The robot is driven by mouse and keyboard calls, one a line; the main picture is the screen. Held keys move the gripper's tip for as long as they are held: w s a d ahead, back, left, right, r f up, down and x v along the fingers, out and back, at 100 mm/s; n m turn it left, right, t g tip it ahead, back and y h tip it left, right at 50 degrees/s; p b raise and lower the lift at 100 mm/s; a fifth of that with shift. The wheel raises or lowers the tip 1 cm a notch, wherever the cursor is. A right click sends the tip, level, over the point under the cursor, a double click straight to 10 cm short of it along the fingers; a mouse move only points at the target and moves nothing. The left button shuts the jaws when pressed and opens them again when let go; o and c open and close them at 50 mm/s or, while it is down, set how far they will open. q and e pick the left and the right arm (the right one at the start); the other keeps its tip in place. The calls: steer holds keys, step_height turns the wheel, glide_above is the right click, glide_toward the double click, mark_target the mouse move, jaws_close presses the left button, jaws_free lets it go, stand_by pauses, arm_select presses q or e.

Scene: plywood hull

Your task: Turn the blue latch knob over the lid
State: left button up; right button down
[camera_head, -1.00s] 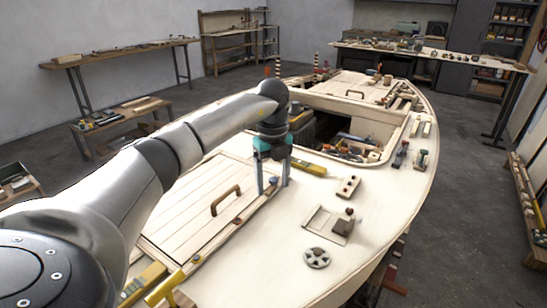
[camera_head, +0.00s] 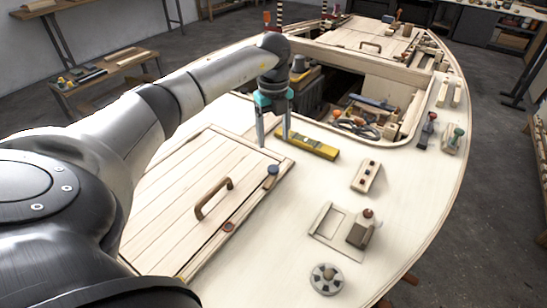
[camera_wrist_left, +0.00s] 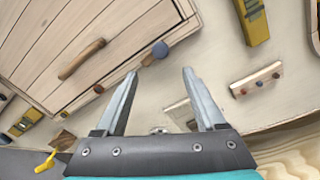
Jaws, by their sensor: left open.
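The lid (camera_head: 180,200) is a planked wooden panel in the deck with a brown bar handle (camera_head: 213,198). The blue latch knob (camera_head: 271,171) sits at the lid's right edge, near its far corner. My left gripper (camera_head: 272,142) is open and empty, pointing down, its fingertips just beyond the knob in the head view. In the left wrist view the knob (camera_wrist_left: 160,50) shows past the gap between the open fingertips (camera_wrist_left: 160,71), with a short brown piece beside it. Contact with the knob is not visible. My right gripper is out of view.
A yellow level (camera_head: 313,144) lies just right of my left gripper. A pegged wood block (camera_head: 366,176), a small brown-knobbed block (camera_head: 360,233) and a round grey fitting (camera_head: 326,278) are on the right deck. An open hatch with tools lies beyond.

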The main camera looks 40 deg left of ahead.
mark_target(274, 168)
arm_select(q)
step_height(274, 168, down, 10)
steer(key=shift+w+f+b, duration=0.1)
steer(key=shift+f+b, duration=0.15)
steer(key=shift+b, duration=0.55)
steer(key=c, duration=0.3)
jaws_close()
